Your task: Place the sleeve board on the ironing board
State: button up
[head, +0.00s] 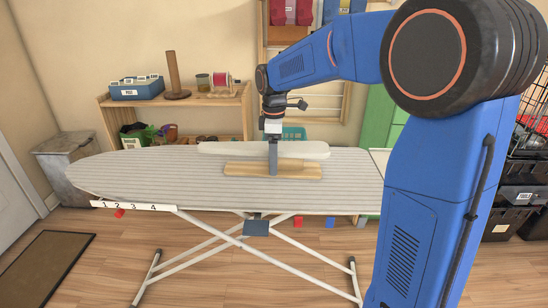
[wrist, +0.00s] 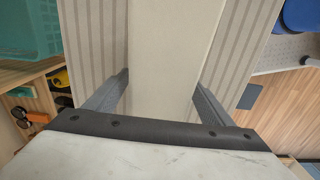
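The sleeve board has a long cream padded top (head: 225,148) over a wooden base (head: 295,172). It lies lengthwise above the middle of the ironing board (head: 130,175), which has a grey striped cover. The base looks low against the cover; I cannot tell whether it touches. My gripper (head: 273,162) points down at the middle of the sleeve board, one finger showing in front of it. In the wrist view, the two fingers (wrist: 163,82) lie along both sides of the cream top (wrist: 163,40) and appear shut on it. The far finger is hidden in the head view.
A wooden shelf (head: 180,101) with a blue box (head: 137,88) and spools stands behind at the left. A grey bin (head: 68,165) is beside the board's left tip. A number strip (head: 133,206) hangs on the front edge. Black crates (head: 520,196) stand at right. The board's left half is clear.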

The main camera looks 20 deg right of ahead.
jog(key=shift+r, duration=0.15)
notch_tip(320, 180, up, 12)
jog(key=shift+f, duration=0.1)
jog(key=shift+s+d, duration=0.15)
jog(key=shift+s, duration=0.3)
jog(key=s+d+f+m+t, duration=0.1)
jog(key=s+f+m, duration=0.3)
jog(key=s, duration=0.6)
jog(key=s+d+f+m+t, duration=0.2)
jog(key=s+f+m, duration=0.3)
jog(key=s, duration=0.6)
jog(key=s+d+f+m+t, duration=0.1)
jog(key=s+d+f+m, duration=0.2)
jog(key=s, duration=0.8)
jog(key=shift+s+d+f+m+t, duration=0.25)
jog(key=shift+f+m+t, duration=0.15)
jog(key=shift+f+m, duration=0.55)
jog(key=shift+r, duration=0.25)
